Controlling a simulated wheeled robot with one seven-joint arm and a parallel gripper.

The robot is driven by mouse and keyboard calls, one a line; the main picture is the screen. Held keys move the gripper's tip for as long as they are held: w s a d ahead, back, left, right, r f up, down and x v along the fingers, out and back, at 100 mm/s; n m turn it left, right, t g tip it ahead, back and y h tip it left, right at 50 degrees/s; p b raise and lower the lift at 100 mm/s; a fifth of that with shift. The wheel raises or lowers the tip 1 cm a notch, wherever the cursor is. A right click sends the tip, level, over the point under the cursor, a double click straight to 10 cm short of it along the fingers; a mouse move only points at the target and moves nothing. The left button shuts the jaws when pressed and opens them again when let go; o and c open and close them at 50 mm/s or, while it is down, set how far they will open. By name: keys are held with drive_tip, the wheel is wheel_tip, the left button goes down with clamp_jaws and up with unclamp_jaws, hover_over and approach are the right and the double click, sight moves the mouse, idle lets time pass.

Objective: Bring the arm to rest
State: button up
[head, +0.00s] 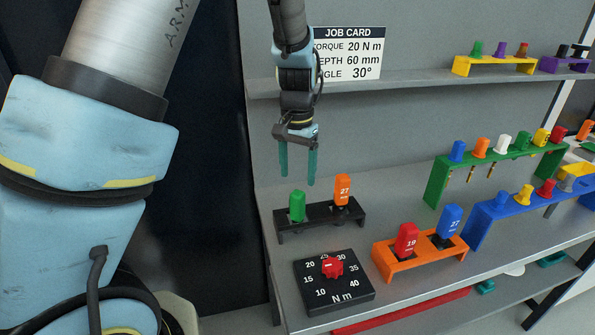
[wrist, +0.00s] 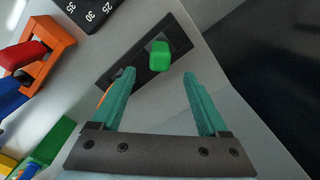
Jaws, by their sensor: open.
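My gripper (head: 298,165) hangs fingers-down above the bench (head: 395,287). Its two teal fingers are apart with nothing between them. They are above and behind a black rack (head: 322,218) that holds a green block (head: 297,206) and an orange block (head: 342,190) marked 27. In the wrist view the gripper (wrist: 162,100) also shows open. The green block (wrist: 159,56) stands beyond the fingertips, apart from them. The orange block is mostly hidden behind the left finger there.
An orange rack (head: 405,262) with red and blue blocks and a torque dial (head: 333,280) stand in front. Green (head: 437,182) and blue (head: 482,228) racks stand to the right. A shelf (head: 400,82) and job card (head: 348,52) are behind my arm.

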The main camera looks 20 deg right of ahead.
drive_tip(key=s+a+n+b, duration=0.1)
drive_tip(key=a+n, duration=0.3)
drive_tip(key=a, duration=1.1)
drive_tip(key=s+a+r+n+t+b, duration=0.1)
drive_tip(key=a+n, duration=0.4)
drive_tip(key=a, duration=1)
drive_tip(key=shift+s+t+b, duration=0.3)
drive_tip(key=shift+s+b, duration=0.5)
drive_tip(key=shift+s, duration=0.15)
drive_tip(key=shift+a, duration=0.1)
